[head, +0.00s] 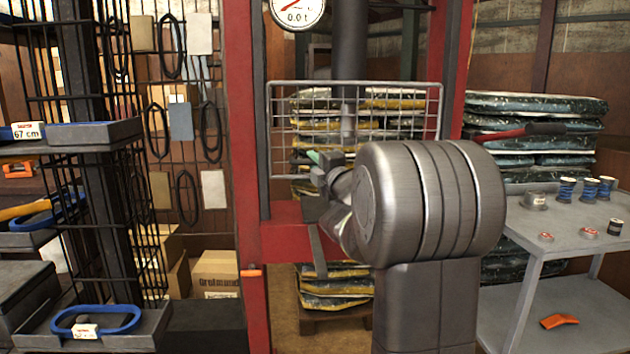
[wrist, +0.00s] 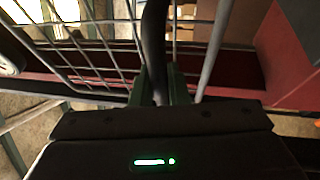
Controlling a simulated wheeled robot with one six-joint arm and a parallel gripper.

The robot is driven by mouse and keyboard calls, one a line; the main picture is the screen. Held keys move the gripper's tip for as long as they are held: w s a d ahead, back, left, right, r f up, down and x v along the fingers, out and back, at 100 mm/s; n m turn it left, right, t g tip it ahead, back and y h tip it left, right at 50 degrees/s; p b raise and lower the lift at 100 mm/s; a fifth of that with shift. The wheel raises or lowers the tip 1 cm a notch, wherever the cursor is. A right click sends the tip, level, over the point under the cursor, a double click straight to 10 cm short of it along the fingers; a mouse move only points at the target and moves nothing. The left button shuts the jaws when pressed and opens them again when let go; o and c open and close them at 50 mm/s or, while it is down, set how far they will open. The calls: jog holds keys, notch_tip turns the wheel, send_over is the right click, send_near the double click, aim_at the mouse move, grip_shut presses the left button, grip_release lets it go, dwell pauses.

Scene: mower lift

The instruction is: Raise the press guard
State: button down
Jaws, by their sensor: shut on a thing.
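The press guard (head: 356,84) is a grey wire-mesh panel in a tubular frame, hanging upright in front of the press opening. Its lower right part is hidden behind my arm. My gripper (head: 316,166) is at the guard's lower edge, left of my large grey wrist joint. In the wrist view the guard's mesh (wrist: 95,45) fills the upper left. There the green fingers of my gripper (wrist: 158,84) are closed around a dark bar (wrist: 155,45), which looks like the guard's handle. How the bar joins the guard is not clear.
The red press frame (head: 245,150) stands on both sides of the guard, with a round gauge (head: 297,10) above. A grey trolley (head: 570,240) with spools and tins is at the right. A dark rack with trays (head: 95,135) is at the left.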

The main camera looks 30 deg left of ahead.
aim_at(307, 107)
notch_tip(307, 107, up, 13)
jog(key=p, duration=0.6)
jog(key=shift+f, duration=0.15)
jog(key=c, duration=1.4)
grip_release()
jog(key=shift+f, duration=0.1)
jog(key=shift+d, duration=0.1)
jog(key=v, duration=1.3)
jog(key=shift+s+d+b, duration=0.25)
jog(key=shift+d+b, duration=0.05)
jog(key=shift+b, duration=0.1)
